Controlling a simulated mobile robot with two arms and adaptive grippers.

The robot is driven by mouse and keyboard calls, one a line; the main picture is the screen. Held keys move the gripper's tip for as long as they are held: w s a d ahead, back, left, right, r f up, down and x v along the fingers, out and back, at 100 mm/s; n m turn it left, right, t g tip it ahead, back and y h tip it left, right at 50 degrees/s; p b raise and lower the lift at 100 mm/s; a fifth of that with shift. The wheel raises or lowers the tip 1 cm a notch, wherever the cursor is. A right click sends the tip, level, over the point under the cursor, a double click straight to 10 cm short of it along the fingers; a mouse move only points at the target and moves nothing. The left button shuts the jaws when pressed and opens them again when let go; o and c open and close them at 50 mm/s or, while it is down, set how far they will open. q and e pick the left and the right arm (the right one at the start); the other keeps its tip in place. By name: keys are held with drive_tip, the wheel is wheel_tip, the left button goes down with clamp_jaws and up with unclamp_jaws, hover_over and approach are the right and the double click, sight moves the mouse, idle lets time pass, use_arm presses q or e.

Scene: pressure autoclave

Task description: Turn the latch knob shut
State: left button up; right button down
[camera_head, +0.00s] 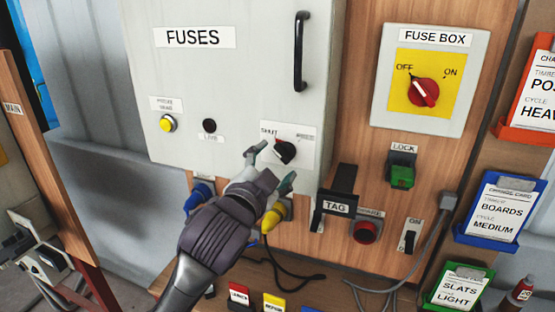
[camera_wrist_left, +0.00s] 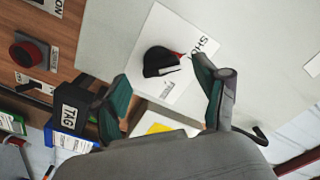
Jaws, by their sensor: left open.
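The latch knob (camera_head: 285,151) is black with a small red mark, on a white plate low on the grey FUSES cabinet door (camera_head: 232,85). The word SHUT stands at the plate's upper left; a second label at the right is too small to read. The red mark lies on the knob's SHUT side. My left gripper (camera_head: 271,166) is open and empty, just below and left of the knob. In the left wrist view the knob (camera_wrist_left: 160,62) shows ahead between the spread fingers (camera_wrist_left: 163,88), apart from them. My right gripper is not in view.
A yellow button (camera_head: 167,123) and a black handle (camera_head: 300,52) are on the door. A black TAG bracket (camera_head: 339,190) juts out right of my gripper. Blue and yellow plugs (camera_head: 277,216) sit below the door.

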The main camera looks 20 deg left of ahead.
use_arm(q)
drive_tip(key=s, duration=0.5)
drive_tip(key=shift+s+a, duration=0.1)
drive_tip(key=shift+s, duration=0.05)
